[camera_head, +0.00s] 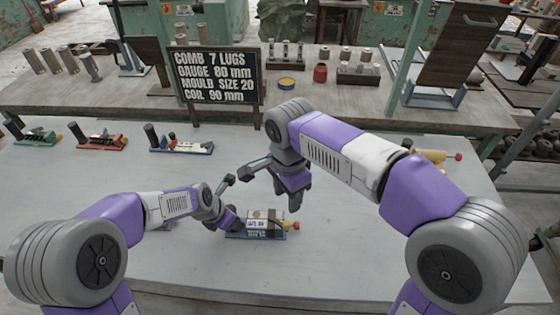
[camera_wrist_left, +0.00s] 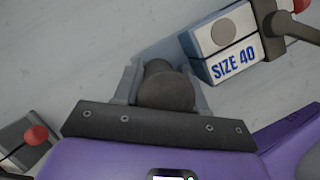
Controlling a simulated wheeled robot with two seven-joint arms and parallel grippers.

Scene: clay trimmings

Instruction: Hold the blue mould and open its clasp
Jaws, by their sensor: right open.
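The blue mould (camera_head: 256,235) lies on the grey table in front of me, its dark clasp and a red knob at its right end. In the left wrist view its white block (camera_wrist_left: 228,50) reads "SIZE 40", and a dark lever (camera_wrist_left: 291,24) shows beside it. My left gripper (camera_head: 232,220) is at the mould's left end. In the left wrist view its jaws (camera_wrist_left: 165,85) flank the dark round handle (camera_wrist_left: 168,91) and appear to touch both sides. My right gripper (camera_head: 292,194) is open and empty above the mould, pointing down, apart from the clasp.
Green (camera_head: 32,138), red (camera_head: 98,143) and another blue mould (camera_head: 182,147) stand at the back left. A yellow mould (camera_head: 436,156) lies at the right behind my right arm. A black sign (camera_head: 214,76) reads "MOULD SIZE 20". The table's middle is mostly clear.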

